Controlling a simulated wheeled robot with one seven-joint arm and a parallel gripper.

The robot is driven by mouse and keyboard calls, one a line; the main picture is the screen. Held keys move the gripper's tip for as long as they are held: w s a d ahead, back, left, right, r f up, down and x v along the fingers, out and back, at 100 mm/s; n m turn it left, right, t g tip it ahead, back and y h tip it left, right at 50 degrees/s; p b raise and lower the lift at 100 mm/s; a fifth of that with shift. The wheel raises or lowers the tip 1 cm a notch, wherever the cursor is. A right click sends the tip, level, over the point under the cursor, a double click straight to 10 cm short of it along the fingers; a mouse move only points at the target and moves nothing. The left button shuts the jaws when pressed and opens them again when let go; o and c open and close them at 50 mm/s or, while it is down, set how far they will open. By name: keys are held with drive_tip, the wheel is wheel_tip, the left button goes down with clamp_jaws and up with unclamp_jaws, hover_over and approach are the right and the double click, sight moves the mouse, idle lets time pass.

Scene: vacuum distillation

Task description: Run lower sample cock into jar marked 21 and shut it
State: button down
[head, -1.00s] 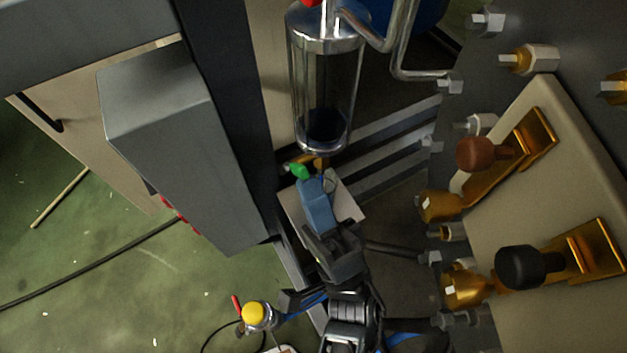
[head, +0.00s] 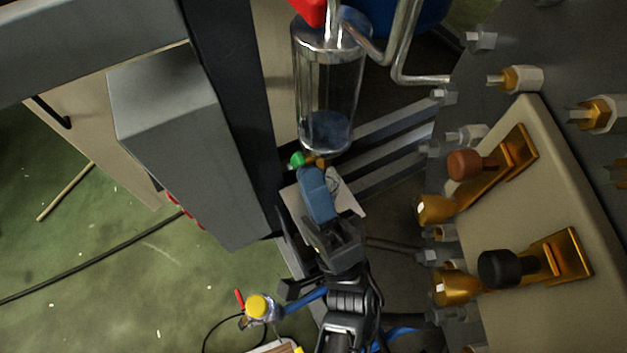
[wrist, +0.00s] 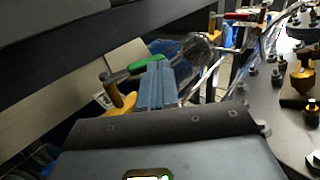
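The lower sample cock, a brass body (head: 318,163) with a green handle (head: 297,160), sits under a glass cylinder (head: 330,95) with blue contents at its bottom. In the wrist view the green handle (wrist: 146,62) lies just beyond my fingertips, over brass fittings (wrist: 118,100). My gripper (head: 312,175) has blue fingers set together, with no clear gap, close below the cock; contact with the handle cannot be told. It also shows in the wrist view (wrist: 155,68). A clear, round-edged object (head: 333,180) shows partly behind the fingers on a pale shelf (head: 350,202). No number 21 is readable.
A grey box (head: 180,140) and dark post (head: 235,90) stand to the left. Valves with brown (head: 464,164) and black (head: 499,268) knobs are on the right. A yellow-capped bottle (head: 257,308) is at lower left. A red handle (wrist: 240,16) shows beyond the cylinder.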

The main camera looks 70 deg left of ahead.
drive_tip(key=b+v, duration=0.1)
drive_tip(key=v, duration=0.6)
drive_tip(key=shift+d+f+b, duration=0.25)
drive_tip(key=shift+f+b, duration=0.05)
drive_tip(key=shift+b, duration=0.05)
drive_tip(key=c, duration=1.9)
unclamp_jaws()
